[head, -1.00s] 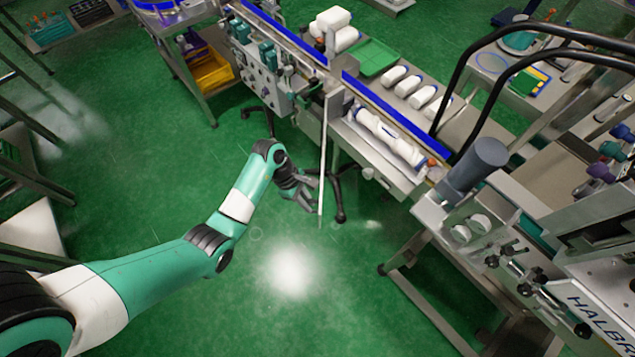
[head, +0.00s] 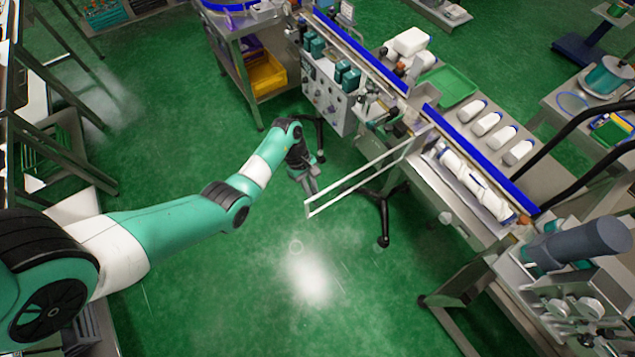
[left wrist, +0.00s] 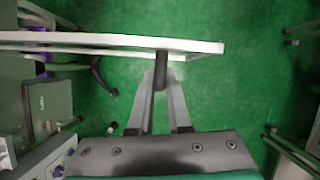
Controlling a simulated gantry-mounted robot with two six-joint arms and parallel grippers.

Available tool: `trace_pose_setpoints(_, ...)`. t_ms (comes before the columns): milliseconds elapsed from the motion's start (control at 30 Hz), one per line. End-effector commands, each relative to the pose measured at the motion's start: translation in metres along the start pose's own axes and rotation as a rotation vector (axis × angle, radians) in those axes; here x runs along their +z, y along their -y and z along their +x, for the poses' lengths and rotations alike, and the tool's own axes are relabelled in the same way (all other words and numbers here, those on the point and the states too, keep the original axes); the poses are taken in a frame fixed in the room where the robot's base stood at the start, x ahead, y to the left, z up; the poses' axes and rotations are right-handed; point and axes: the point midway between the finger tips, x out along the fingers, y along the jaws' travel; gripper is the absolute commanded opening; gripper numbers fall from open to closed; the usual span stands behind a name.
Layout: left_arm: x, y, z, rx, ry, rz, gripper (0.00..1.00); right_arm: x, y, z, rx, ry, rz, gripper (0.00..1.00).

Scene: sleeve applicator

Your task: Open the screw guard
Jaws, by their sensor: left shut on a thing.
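The screw guard (head: 360,172) is a panel with a white frame. In the head view it stands swung out from the conveyor machine, over the open floor, with its free end at the left. It also shows in the left wrist view (left wrist: 120,40) as a white-edged panel crossing the upper left. A dark handle (left wrist: 161,68) hangs from it near its free end. My left gripper (head: 310,188) is beside that end. In the left wrist view its fingers (left wrist: 160,88) are shut on the handle. My right gripper is in neither view.
The conveyor (head: 470,150) with its blue belt runs along the right, with white bottles (head: 487,123) beside it. A green tray (head: 450,85) lies behind. A black stand foot (head: 383,240) is on the floor below the guard. Green floor around my left arm is clear.

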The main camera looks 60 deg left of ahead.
Motion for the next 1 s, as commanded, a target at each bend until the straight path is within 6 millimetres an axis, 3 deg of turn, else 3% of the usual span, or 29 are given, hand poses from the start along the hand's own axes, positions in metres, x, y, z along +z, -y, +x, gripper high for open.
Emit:
trace_pose_setpoints(200,-0.0114,-0.0010,-0.0021,0.002,-0.003,-0.012,0.00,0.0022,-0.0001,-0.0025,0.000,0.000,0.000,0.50)
trace_pose_setpoints(600,-0.0128,-0.0015,-0.0025,0.004,-0.004,-0.014,0.00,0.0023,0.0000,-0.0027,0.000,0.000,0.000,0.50)
trace_pose_setpoints(633,-0.0128,-0.0015,-0.0024,0.004,-0.004,-0.014,0.17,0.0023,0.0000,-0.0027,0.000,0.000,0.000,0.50)
trace_pose_setpoints(800,-0.0125,-0.0017,-0.0029,0.004,-0.003,-0.013,0.45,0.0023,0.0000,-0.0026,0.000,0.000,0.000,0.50)
trace_pose_setpoints(1000,-0.0122,-0.0021,-0.0037,0.005,-0.002,-0.012,0.45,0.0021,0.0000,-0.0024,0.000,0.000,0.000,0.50)
